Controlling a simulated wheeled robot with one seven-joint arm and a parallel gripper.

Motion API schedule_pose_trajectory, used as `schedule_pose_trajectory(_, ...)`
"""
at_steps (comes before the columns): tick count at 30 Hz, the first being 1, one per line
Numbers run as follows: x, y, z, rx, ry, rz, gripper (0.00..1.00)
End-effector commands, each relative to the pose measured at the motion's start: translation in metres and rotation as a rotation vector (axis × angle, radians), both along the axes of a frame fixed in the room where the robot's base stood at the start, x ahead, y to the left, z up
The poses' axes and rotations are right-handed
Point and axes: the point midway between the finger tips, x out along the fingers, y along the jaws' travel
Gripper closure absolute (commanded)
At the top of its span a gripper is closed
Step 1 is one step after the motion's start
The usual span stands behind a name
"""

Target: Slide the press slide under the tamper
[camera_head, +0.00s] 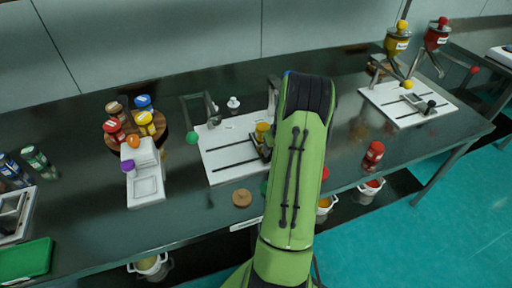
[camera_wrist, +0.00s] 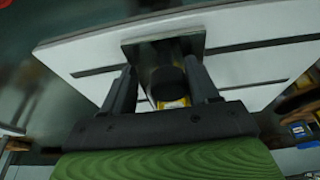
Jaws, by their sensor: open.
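The press slide is a small grey metal plate with a dark round knob (camera_wrist: 168,80), near the right side of the white slotted board (camera_head: 222,163). In the head view it is mostly hidden by my arm; a yellow piece (camera_head: 262,128) shows beside it. A metal frame with a green-knobbed lever (camera_head: 192,137), which looks like the tamper press, stands at the board's back left. My gripper (camera_wrist: 160,85) is open, its fingers on either side of the dark knob. Whether they touch it I cannot tell.
A wooden lid (camera_head: 242,198) lies in front of the board. A white dispenser (camera_head: 145,185) and a round rack of jars (camera_head: 150,128) stand at left. A red jar (camera_head: 373,155) is at right, before a second white board (camera_head: 385,97) with hoppers.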

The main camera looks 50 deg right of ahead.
Motion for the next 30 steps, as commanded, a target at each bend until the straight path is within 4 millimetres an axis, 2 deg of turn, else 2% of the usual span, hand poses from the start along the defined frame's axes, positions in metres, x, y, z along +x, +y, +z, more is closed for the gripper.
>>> schedule_pose_trajectory(30, -0.032, -0.053, 0.0, 0.0, 0.0, 0.0, 0.4)
